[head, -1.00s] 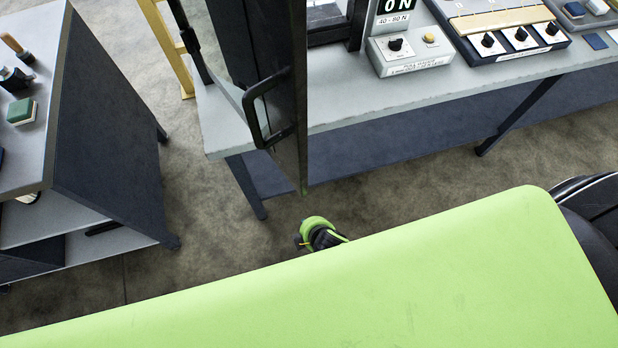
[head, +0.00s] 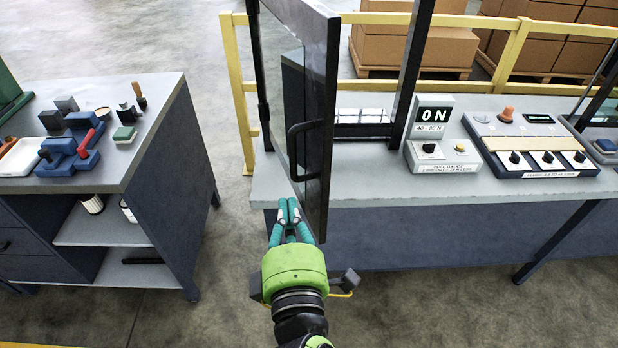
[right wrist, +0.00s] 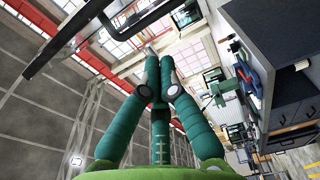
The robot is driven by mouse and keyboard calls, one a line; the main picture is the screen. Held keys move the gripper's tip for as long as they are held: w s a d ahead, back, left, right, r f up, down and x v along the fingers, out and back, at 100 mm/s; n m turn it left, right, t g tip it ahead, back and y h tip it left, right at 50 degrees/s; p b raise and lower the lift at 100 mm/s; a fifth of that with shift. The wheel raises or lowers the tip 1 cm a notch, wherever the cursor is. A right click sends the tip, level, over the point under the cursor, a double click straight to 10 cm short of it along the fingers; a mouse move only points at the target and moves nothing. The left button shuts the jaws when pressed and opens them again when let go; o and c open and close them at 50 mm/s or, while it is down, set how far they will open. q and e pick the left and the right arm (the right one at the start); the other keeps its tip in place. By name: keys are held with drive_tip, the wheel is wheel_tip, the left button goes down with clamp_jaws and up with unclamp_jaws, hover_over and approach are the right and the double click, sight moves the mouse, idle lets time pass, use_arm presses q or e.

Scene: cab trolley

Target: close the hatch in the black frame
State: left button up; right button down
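The hatch (head: 325,125) is a dark-edged panel, hinged at the left of the black frame (head: 411,75). It stands open, swung out toward me, past the bench's front edge. Its black bar handle (head: 292,150) is on the left face as I see it. My right gripper (head: 288,203), with teal fingers, is just below the handle, beside the hatch's lower edge. Its fingertips are together with nothing seen between them; they also meet in the right wrist view (right wrist: 160,68). There, dark bars (right wrist: 75,35) cross the upper left, apart from the fingertips. My left gripper is out of view.
The grey bench (head: 360,185) holds a pull gauge box (head: 440,157) and a control panel (head: 530,150) right of the frame. A cabinet (head: 150,150) with tools stands at left. A yellow rail (head: 510,45) runs behind. Floor between cabinet and bench is clear.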

sight(309, 175)
drive_tip(key=shift+w+d+b, duration=0.15)
drive_tip(key=shift+w+d, duration=0.4)
drive_tip(key=shift+w, duration=0.75)
drive_tip(key=shift+w+d+b, duration=0.1)
drive_tip(key=shift+w+d, duration=0.4)
drive_tip(key=shift+w, duration=0.85)
drive_tip(key=shift+w+d+b, duration=0.15)
drive_tip(key=shift+w+d, duration=0.4)
drive_tip(key=shift+w, duration=0.75)
